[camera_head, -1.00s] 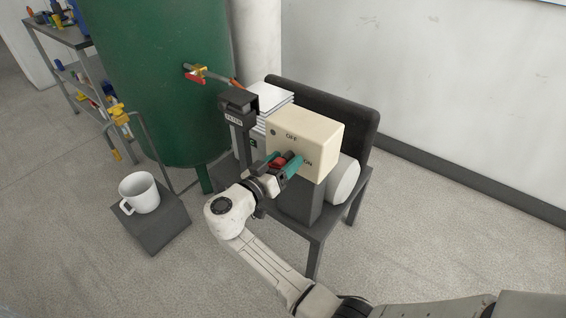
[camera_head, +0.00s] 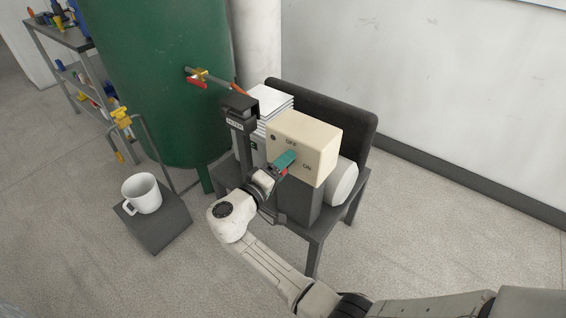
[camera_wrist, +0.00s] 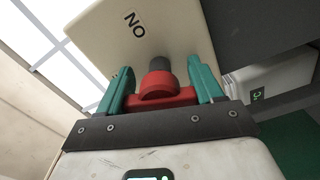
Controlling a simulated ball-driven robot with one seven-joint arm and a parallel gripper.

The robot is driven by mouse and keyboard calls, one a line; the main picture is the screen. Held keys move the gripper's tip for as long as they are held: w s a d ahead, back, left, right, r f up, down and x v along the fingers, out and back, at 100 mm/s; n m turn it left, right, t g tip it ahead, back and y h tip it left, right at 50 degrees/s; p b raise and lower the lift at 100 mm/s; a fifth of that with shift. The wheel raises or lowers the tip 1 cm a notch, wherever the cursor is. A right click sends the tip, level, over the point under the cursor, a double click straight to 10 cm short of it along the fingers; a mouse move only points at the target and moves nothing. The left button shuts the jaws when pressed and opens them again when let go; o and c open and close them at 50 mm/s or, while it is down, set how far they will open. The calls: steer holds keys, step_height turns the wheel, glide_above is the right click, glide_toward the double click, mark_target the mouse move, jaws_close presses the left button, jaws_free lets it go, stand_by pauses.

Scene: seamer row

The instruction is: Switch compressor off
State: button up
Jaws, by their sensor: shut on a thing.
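The compressor's cream switch box (camera_head: 314,137) stands on a dark stand, with OFF printed towards the top of its front face and ON lower right. Its red switch handle (camera_wrist: 160,92) sits on a dark grey shaft in the wrist view, where the ON label appears upside down. My gripper (camera_head: 285,163) is at the front face, its teal fingers shut on the red handle from both sides. In the head view one finger shows clearly, between the labels, and most of the handle is hidden behind my gripper.
A green tank (camera_head: 160,80) stands behind left, with a red-handled valve (camera_head: 198,80). A dark labelled post (camera_head: 240,115) stands close left of the box. Floor on the right is clear.

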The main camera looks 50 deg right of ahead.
steer(key=shift+n+p, duration=0.75)
steer(key=shift+n, duration=0.85)
steer(key=shift+w, duration=0.1)
steer(key=o, duration=1)
steer(key=shift+o, duration=0.2)
steer(key=shift+a, duration=0.15)
steer(key=a, duration=1)
steer(key=shift+s+a, duration=0.25)
steer(key=shift+a, duration=0.05)
